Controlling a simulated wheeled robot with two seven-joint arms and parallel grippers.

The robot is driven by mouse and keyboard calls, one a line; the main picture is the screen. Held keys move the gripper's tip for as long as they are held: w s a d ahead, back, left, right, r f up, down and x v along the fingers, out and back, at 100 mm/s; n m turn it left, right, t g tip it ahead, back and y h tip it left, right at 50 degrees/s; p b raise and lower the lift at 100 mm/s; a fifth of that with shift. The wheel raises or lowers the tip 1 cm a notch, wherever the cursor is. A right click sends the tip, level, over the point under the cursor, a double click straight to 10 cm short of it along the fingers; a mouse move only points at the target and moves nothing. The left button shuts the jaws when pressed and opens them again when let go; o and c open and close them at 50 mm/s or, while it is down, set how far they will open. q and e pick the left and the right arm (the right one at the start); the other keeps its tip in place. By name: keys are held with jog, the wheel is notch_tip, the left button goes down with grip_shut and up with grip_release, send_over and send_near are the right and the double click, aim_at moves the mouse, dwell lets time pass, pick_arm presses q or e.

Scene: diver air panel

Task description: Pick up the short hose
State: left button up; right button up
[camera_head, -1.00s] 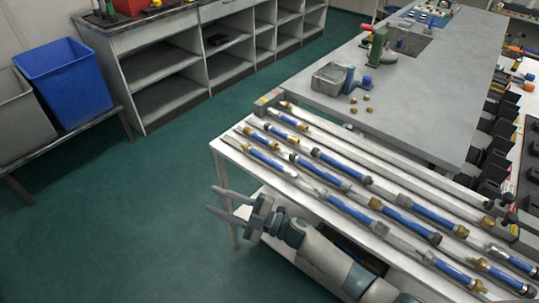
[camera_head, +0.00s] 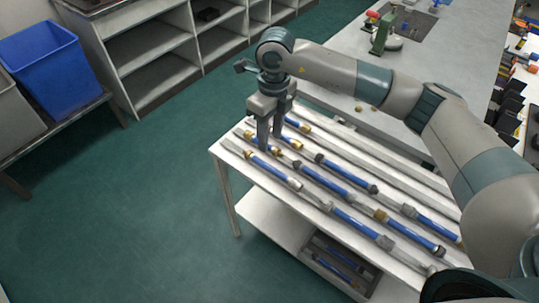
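Several blue hoses with brass or grey end fittings lie in rows on a white rack table; which one is the short hose I cannot tell for sure. One hose (camera_head: 272,171) lies at the front left end, and another (camera_head: 298,125) in a row farther back. My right gripper (camera_head: 270,142) points down over the left end of the rack, its two fingers apart. Its fingertips are close to a hose in the row between these two, which they partly cover; I cannot tell whether they touch it. My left gripper is not in view.
More hoses (camera_head: 355,222) lie along the rack table (camera_head: 232,158) to the right. A lower shelf holds a dark bin (camera_head: 340,268) with blue hoses. A grey bench (camera_head: 450,80) stands behind. Open green floor (camera_head: 150,220) lies to the left.

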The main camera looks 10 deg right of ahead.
jog(key=shift+w+d+r, duration=0.2)
jog(key=shift+d+r, duration=0.4)
jog(key=shift+f, duration=0.1)
jog(key=p, duration=0.5)
send_over(274, 171)
notch_tip(274, 171, down, 11)
jog(key=shift+a+r, duration=0.1)
jog(key=shift+r, duration=0.1)
jog(key=shift+f, duration=0.75)
jog(key=shift+p, duration=0.35)
